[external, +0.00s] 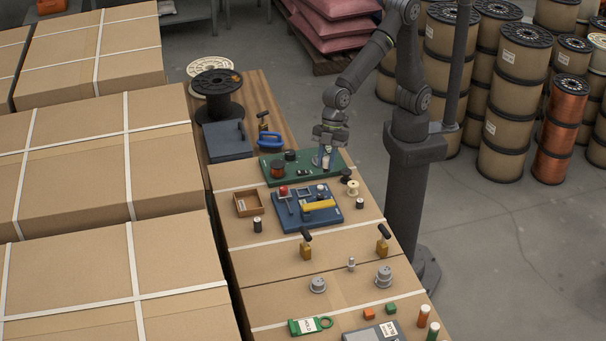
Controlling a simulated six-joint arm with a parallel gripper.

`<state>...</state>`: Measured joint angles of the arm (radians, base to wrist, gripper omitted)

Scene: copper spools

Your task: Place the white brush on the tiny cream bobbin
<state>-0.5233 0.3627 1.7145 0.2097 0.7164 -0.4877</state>
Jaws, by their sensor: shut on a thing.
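My gripper (324,156) points down over the right part of the green mat (262,162), shut on a small pale thing, which I take for the white brush (327,164). Its shape is mostly hidden by the fingers, and I cannot tell whether it touches the mat. The tiny cream bobbin (352,189) stands on the cardboard box top just in front and to the right of my gripper, right of the blue board. Nothing shows on top of the bobbin.
A copper spool (277,170) stands on the mat, left of my gripper. The blue board (297,213) holds a yellow-handled tool (319,205) and other small items. Dark pieces (346,175) (360,203) stand close to the bobbin. A brown tray (248,203) lies left.

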